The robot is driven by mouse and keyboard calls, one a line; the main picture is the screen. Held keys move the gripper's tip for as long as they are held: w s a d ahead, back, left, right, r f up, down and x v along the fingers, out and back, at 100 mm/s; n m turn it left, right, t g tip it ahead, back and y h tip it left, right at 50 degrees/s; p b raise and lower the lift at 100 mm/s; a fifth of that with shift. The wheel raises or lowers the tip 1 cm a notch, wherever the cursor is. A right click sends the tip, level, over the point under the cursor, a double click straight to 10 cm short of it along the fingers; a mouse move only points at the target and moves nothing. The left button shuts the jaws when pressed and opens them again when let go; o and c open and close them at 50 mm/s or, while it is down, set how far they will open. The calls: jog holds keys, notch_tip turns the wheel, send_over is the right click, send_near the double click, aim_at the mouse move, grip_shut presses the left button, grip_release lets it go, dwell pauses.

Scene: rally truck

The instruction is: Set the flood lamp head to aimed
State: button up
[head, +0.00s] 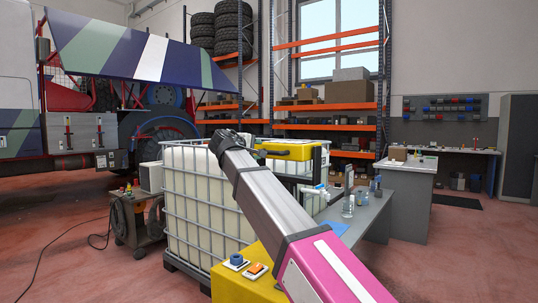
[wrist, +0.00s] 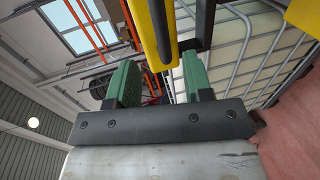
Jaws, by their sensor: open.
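The flood lamp head looks to be the yellow, box-like body (head: 287,151) with a black bracket on its right side, in front of the shelving in the head view. In the wrist view a yellow bar with a black ribbed edge (wrist: 152,32), probably part of that lamp head, comes down from the top between my fingers. My gripper (wrist: 160,80) is open, with a green pad on either side of the bar. A gap shows on both sides, and I cannot tell whether anything touches. In the head view my arm hides the fingers and part of the lamp's surroundings.
A white caged tank (head: 205,200) stands left of and below my arm. A yellow box with buttons (head: 245,275) is close in front. A grey bench (head: 375,215) with bottles is at right. The truck (head: 85,130) is at left; open red floor lies at lower left.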

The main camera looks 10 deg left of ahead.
aim_at(270, 153)
jog(key=x, duration=0.9)
jog(key=shift+w+d, duration=0.15)
jog(key=shift+w, duration=0.05)
jog(key=shift+f, duration=0.1)
grip_shut()
